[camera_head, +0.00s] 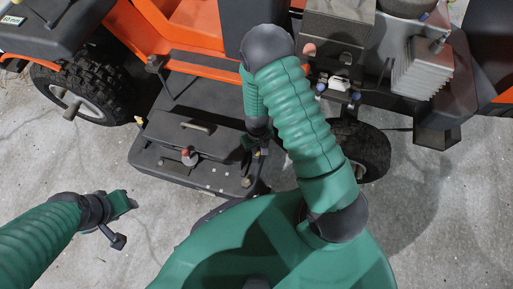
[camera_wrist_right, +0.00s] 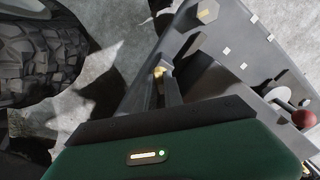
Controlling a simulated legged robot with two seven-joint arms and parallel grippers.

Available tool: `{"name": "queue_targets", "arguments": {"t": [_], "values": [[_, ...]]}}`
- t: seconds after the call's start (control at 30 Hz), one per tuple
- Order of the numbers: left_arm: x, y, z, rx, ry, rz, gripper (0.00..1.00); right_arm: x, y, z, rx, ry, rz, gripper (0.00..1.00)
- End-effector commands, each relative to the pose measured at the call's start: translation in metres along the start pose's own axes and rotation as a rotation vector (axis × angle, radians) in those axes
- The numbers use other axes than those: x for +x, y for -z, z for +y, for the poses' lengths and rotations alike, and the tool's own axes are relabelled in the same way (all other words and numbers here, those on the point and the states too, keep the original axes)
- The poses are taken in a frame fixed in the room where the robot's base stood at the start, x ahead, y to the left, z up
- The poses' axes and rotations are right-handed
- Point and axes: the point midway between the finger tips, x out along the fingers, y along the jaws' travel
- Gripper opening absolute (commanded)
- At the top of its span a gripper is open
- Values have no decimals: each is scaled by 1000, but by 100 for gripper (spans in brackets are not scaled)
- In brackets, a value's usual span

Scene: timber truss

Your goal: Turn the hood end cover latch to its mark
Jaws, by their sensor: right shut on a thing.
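The dark hood (camera_head: 180,137) with a bar handle on top sits in front of the orange machine. My right gripper (camera_head: 258,150) is at the hood's right end, partly hidden by my own arm. In the right wrist view, my right gripper (camera_wrist_right: 166,84) is shut on a small latch with a brass-coloured end (camera_wrist_right: 158,71), beside the hood's dark edge. Most of the latch is hidden, and I cannot make out its mark. My left gripper (camera_head: 118,220) hangs over bare floor at the lower left, away from the hood; its jaw opening is unclear.
A red-topped knob (camera_head: 187,156) stands on the dark plate, also seen in the right wrist view (camera_wrist_right: 304,118). A hex bolt (camera_wrist_right: 207,11) sits at the plate corner. Tyres stand at the left (camera_head: 85,88) and right (camera_head: 366,150). Concrete floor (camera_head: 440,215) is clear at the lower right.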

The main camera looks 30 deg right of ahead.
Motion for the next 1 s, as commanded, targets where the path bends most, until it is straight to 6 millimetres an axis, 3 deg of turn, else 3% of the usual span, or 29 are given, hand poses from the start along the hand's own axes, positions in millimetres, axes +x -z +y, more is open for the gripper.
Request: {"name": "queue_targets", "arguments": {"t": [0.23, 0.67, 1.0], "values": [[-16, 4, 0, 0, 0, 0, 42, -2, 0, 1, 257, -1, 0, 0], [-19, 5, 0, 0, 0, 0, 42, -2, 0, 1, 341, -1, 0, 0], [-40, 9, 0, 0, 0, 0, 42, -2, 0, 1, 740, -2, 0, 0]]}}
